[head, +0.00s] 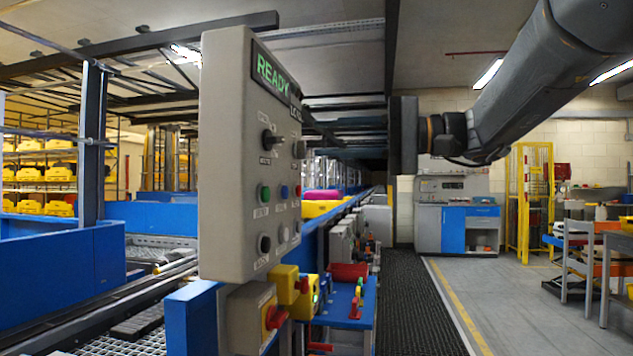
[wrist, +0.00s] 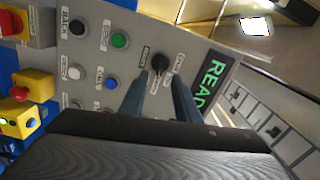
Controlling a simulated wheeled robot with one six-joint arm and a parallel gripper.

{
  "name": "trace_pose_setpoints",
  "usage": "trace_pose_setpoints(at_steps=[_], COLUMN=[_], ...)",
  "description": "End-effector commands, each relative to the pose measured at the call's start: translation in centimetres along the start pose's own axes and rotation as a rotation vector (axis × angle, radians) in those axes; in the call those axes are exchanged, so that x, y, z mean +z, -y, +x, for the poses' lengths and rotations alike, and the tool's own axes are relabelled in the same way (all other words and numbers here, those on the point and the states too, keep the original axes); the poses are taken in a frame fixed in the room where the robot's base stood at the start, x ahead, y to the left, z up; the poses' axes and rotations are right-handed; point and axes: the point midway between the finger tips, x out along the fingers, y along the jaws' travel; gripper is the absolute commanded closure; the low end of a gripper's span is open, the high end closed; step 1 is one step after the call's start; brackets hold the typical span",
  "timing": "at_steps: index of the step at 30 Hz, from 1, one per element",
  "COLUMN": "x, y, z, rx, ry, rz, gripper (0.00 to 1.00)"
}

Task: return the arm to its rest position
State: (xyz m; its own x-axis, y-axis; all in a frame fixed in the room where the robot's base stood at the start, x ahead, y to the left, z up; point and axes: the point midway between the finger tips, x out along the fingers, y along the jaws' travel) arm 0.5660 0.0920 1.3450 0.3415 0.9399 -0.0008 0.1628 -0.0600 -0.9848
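My arm reaches in from the upper right of the head view. My gripper's dark body (head: 404,135) is level with the control panel (head: 226,160) and to its right, with a gap between them. In the wrist view, the two fingers of my gripper (wrist: 159,84) are apart with nothing held between them. They point at the panel face (wrist: 88,45), towards a black selector knob (wrist: 159,63). The knob shows also in the head view (head: 270,140). The fingertips are hard to make out in the head view. The panel's display reads READY in green (head: 271,73).
The conveyor runs along the left, under dark overhead beams. A dark floor mat (head: 412,300) and open grey floor lie at the right, under my arm.

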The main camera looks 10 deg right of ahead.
Motion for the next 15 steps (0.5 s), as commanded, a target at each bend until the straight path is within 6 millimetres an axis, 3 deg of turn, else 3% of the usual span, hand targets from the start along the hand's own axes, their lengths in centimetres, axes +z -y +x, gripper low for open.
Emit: trace_pose_setpoints(at_steps=[5,8,11,15], x=[0.1,0.5,1.6,4.8], y=[-0.7,-3.4,-8.5,-17.6], z=[0.2,0.7,1.3,1.1], rx=[0.016,0.086,0.222,0.479], ry=[0.000,0.002,0.008,0.031], rz=[0.012,0.058,0.134,0.233], gripper=[0.70,0.70,0.70,0.70])
